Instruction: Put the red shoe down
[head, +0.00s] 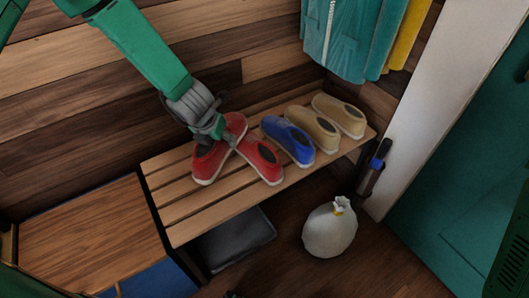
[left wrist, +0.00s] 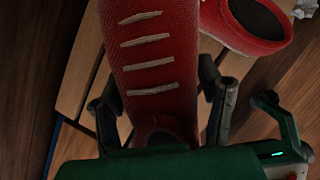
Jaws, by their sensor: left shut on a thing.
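Two red shoes are at the left part of the slatted wooden bench (head: 178,211). My left gripper (head: 214,134) comes down from above and is shut on one red shoe (head: 207,164), the left one. In the left wrist view this shoe (left wrist: 155,75), with pale lace bars, lies between the two fingers (left wrist: 164,112). The other red shoe (head: 259,162) is close at its right and also shows at the top right of the left wrist view (left wrist: 235,32). I cannot tell whether the held shoe touches the slats. My right gripper is not in view.
A blue shoe (head: 288,139) and two tan shoes (head: 313,128) (head: 339,115) stand further right on the bench. Bare slats show at its left end. A white bag (head: 330,229) stands on the floor in front. Coats (head: 355,38) hang above the right end.

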